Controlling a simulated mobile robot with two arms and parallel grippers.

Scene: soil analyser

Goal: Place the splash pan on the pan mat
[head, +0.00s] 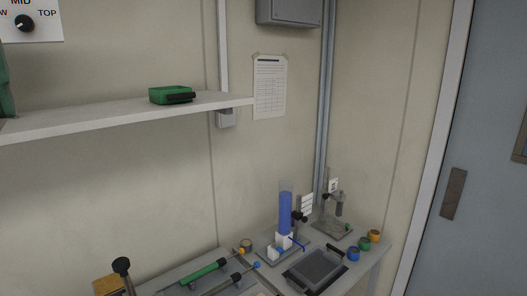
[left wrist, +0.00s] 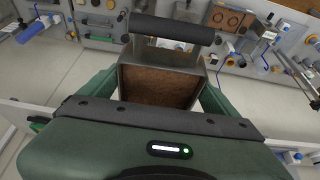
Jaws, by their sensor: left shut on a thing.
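My left gripper (left wrist: 157,92) shows in the left wrist view with a green finger on each side. It is shut on a grey metal pan-like thing (left wrist: 137,52) with a brown inside and a black bar handle (left wrist: 171,30); I cannot tell for sure that this is the splash pan. In the head view, a dark square mat (head: 292,276) lies on the bench at the lower right, with a grey square area or shallow tray (head: 320,264) on it.
A blue cylinder (head: 285,214) on a stand and a grey stand (head: 331,229) rise behind the mat. Several small coloured jars (head: 364,244) stand to its right. A green-handled tool (head: 205,272) lies left. A shelf (head: 130,113) holds a green box (head: 168,95).

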